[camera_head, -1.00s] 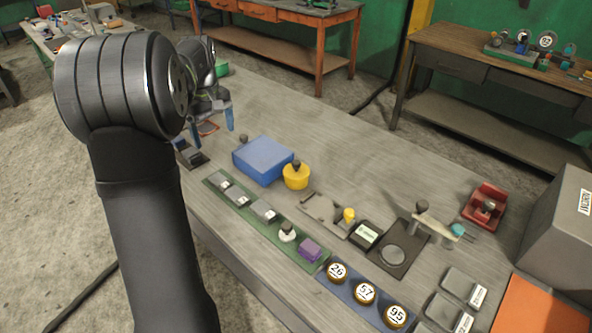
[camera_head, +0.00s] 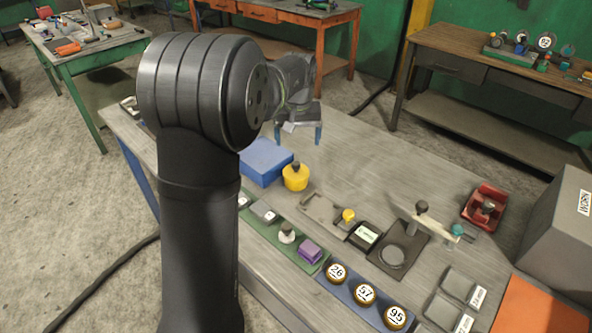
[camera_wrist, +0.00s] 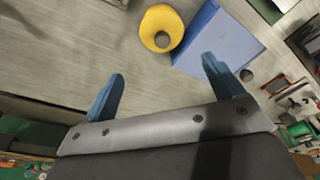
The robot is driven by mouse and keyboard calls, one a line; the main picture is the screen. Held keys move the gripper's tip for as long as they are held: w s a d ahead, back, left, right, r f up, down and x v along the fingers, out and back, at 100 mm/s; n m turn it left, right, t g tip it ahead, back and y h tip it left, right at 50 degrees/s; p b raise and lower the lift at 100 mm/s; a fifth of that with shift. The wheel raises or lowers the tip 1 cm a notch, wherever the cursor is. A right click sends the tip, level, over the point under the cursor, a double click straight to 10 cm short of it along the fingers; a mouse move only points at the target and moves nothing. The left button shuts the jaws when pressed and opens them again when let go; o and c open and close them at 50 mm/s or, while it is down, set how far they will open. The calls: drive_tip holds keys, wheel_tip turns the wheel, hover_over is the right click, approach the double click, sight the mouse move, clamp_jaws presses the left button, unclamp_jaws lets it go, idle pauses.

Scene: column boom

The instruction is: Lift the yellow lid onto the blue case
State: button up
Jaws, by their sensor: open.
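The yellow lid (camera_head: 295,180), round with a dark knob on top, sits on the grey workbench just right of the blue case. In the wrist view the lid (camera_wrist: 150,22) is near the top, beside the case (camera_wrist: 222,42). The blue case (camera_head: 264,163) is a flat-topped box, partly hidden by my arm in the head view. My gripper (camera_head: 298,136) is open and empty, its blue fingers pointing down beyond the lid and case in the head view. In the wrist view the space between my fingers (camera_wrist: 162,86) shows bare bench, with the lid above it in the picture.
A green strip (camera_head: 262,237) with several small items, a purple block (camera_head: 310,250) and a blue strip (camera_head: 350,296) with numbered discs line the front. A red tray (camera_head: 485,207) is at right. Bench behind the lid is clear.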

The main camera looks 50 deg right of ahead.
sight(296, 163)
drive_tip(key=f, duration=0.4)
drive_tip(key=w+f, duration=0.1)
drive_tip(key=f, duration=0.3)
drive_tip(key=d+f, duration=0.1)
drive_tip(key=f, duration=0.3)
drive_tip(key=shift+w, duration=0.3)
drive_tip(key=c, duration=0.7)
